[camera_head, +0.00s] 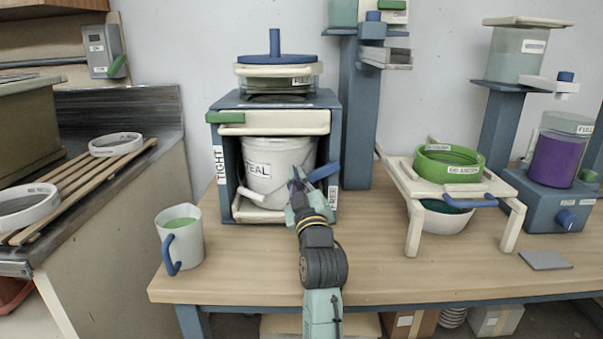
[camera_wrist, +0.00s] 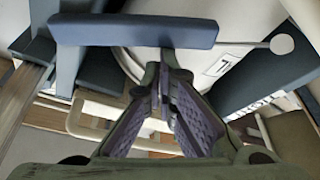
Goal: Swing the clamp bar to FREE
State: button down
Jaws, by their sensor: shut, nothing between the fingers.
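The clamp bar shows a blue grip (camera_head: 325,171) at the right side of the blue press frame, near the FREE label (camera_head: 333,197). The TIGHT label (camera_head: 220,165) is on the left post. A white bucket marked TEAL (camera_head: 280,160) stands inside the frame. My gripper (camera_head: 296,180) is in front of the bucket's right side, just left of the blue grip. In the wrist view my gripper (camera_wrist: 166,80) is shut and empty, its tips just below the blue bar (camera_wrist: 135,31). Whether they touch cannot be told. A thin rod runs from the bar to a white knob (camera_wrist: 283,44).
A mug (camera_head: 190,243) of green glaze stands at the table's front left. A white stand (camera_head: 411,190) with a green sieve (camera_head: 447,165) over a bowl is to the right. A purple dispenser (camera_head: 555,160) is further right. The table front between frame and stand is clear.

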jog(key=shift+d+f+n+y+b, duration=0.15)
jog(key=shift+f+n+y+b, duration=0.15)
jog(key=shift+f+n+b, duration=0.25)
jog(key=shift+d+f+n+y+b, duration=0.15)
jog(key=shift+f+n+y+b, duration=0.15)
jog(key=shift+f+n+b, duration=0.3)
jog(key=f+n+b, duration=0.1)
jog(key=n+b, duration=0.1)
jog(key=d+f+n+g+y+b, duration=0.1)
jog(key=n+b, duration=0.1)
jog(key=shift+d+n+g, duration=0.1)
jog(key=shift+n+g, duration=0.15)
jog(key=shift+g, duration=0.05)
jog(key=n+b, duration=0.1)
jog(key=d+f+n+g+b, duration=0.1)
jog(key=n, duration=0.1)
jog(key=shift+d+f, duration=0.1)
jog(key=shift+d, duration=0.05)
jog(key=n+b, duration=0.1)
jog(key=d+f+n+g+b, duration=0.1)
jog(key=shift+d+n, duration=0.3)
jog(key=shift+d+f, duration=0.1)
jog(key=shift+d, duration=0.3)
jog(key=shift+b, duration=0.3)
